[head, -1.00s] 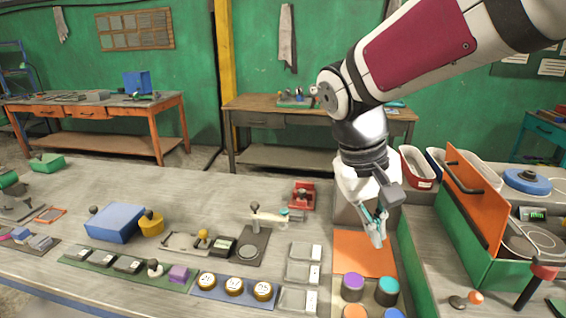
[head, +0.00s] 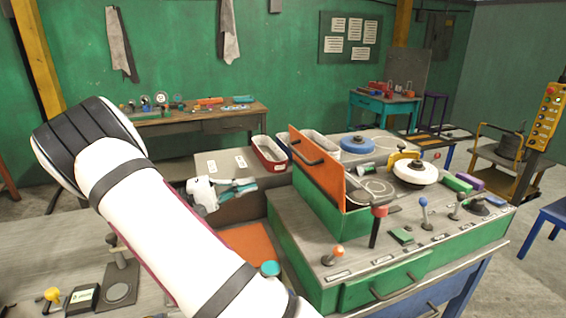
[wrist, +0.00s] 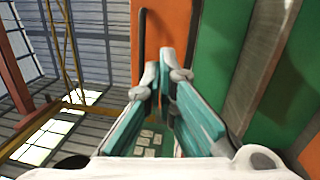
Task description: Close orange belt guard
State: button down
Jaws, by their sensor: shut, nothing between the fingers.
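The orange belt guard (head: 318,172) stands upright, open, along the left edge of a green machine box in the head view. A dark bar handle (head: 305,147) is on its left face. My gripper (head: 254,184) is shut and empty, left of the guard and a little below the handle in the picture, with its teal fingers pointing right. In the wrist view the orange guard (wrist: 168,28) and its dark handle (wrist: 142,45) show beyond my fingertips (wrist: 164,66). I see no clear contact with the handle.
Behind the guard are a blue disc (head: 358,145) and a white wheel (head: 415,172). Red-tipped (head: 379,211), blue-tipped (head: 423,202) and orange-tipped (head: 335,252) levers stand in front. A red bin (head: 270,155) is behind my gripper. My arm hides part of the left bench.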

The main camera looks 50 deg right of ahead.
jog(key=s+d+r+h+p, duration=0.1)
jog(key=s+d+p, duration=0.1)
jog(key=d, duration=0.3)
jog(key=s+d+r+h+p, duration=0.1)
jog(key=s+d+r+p, duration=0.1)
jog(key=d, duration=0.4)
jog(key=shift+d+r+h, duration=0.25)
jog(key=shift+h, duration=0.05)
jog(key=shift+s+r, duration=0.1)
dwell(0.3)
jog(key=shift+s+d+r, duration=0.15)
jog(key=shift+d+r, duration=0.05)
